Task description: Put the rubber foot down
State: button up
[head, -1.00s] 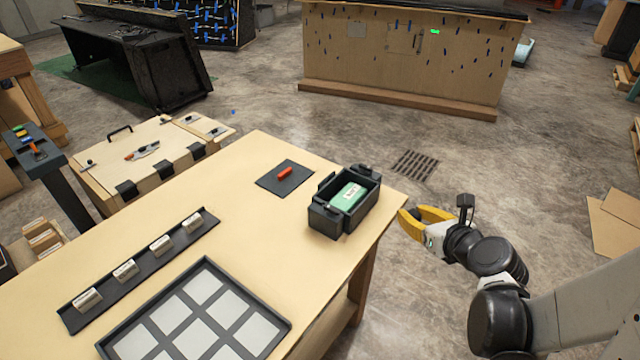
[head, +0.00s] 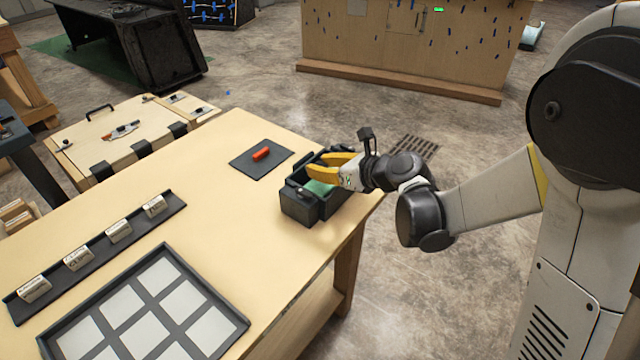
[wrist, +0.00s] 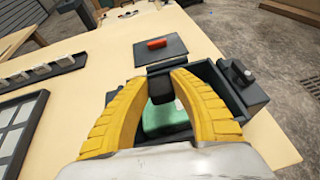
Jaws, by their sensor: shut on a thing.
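My gripper (head: 318,167) has yellow fingers and is over the black open box (head: 299,206) at the table's right edge. In the wrist view the fingertips (wrist: 161,82) are closed on a small black block, the rubber foot (wrist: 160,90). The foot is held in front of the box, and I cannot tell its exact height. In the head view the fingers hide the foot. Below the fingers, a green item (head: 318,188) lies inside the box; it also shows in the wrist view (wrist: 163,118).
A red cylinder (head: 261,153) lies on a dark mat (head: 247,166) beyond the box. A black rail (head: 100,252) with several labelled pieces and a tray with pale squares (head: 128,301) lie at the left and front. The table's middle (head: 215,215) is bare.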

aim_at(320, 185)
notch_tip(320, 185, down, 4)
jog(key=b, duration=0.2)
jog(key=shift+w+f+b, duration=0.15)
jog(key=shift+f+b, duration=0.05)
jog(key=shift+b, duration=0.15)
jog(key=shift+r, duration=0.15)
jog(key=o, duration=0.6)
